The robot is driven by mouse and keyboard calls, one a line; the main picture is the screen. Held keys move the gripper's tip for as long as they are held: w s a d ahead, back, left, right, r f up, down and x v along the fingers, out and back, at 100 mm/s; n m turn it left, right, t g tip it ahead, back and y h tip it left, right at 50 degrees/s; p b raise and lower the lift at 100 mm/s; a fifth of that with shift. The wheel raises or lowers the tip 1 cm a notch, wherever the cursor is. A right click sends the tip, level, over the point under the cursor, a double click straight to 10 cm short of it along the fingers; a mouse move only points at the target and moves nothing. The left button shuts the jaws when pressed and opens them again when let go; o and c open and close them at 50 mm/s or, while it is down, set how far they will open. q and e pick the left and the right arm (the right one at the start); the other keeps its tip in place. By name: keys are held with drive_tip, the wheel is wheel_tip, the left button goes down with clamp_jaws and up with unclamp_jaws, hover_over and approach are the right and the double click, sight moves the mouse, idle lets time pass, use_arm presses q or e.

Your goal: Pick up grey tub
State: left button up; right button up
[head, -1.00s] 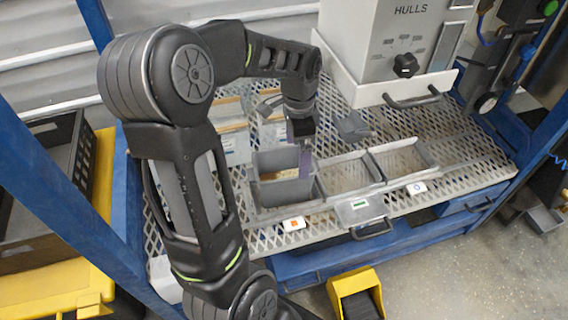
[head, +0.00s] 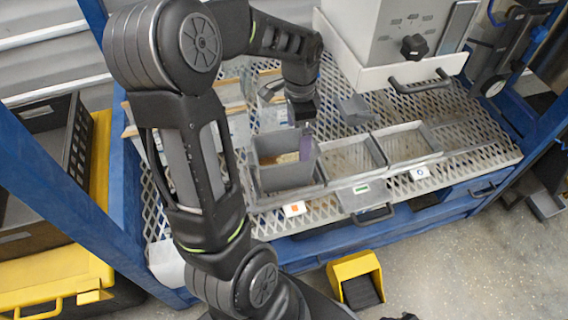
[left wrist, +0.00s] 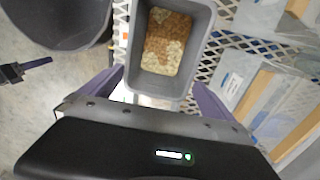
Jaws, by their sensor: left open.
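The grey tub (head: 284,178) is a deep rectangular bin standing in the left place of a row on the perforated bench. In the left wrist view, the tub (left wrist: 166,88) holds a layer of brown and pale bits on its floor. My left gripper (head: 306,143) is at the tub's far right side, with one purple finger showing at the rim. In the left wrist view, the open left gripper (left wrist: 160,95) has its purple fingers apart, one on each side of the tub's near end. I cannot tell whether they touch it.
Empty grey frames (head: 352,158) continue the row to the right. A grey hopper with a white ledge (head: 375,75) stands behind them. A grey scoop-like piece (head: 353,108) lies near the hopper. A yellow pedal (head: 356,278) is on the floor in front.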

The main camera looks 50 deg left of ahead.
sight(298, 147)
use_arm(q)
wheel_tip(298, 147, down, 5)
drive_tip(key=shift+s+d+f+b, duration=0.1)
drive_tip(key=shift+s+d+b, duration=0.05)
drive_tip(key=shift+b, duration=0.5)
drive_tip(key=c, duration=1.7)
drive_tip(key=shift+c, duration=0.2)
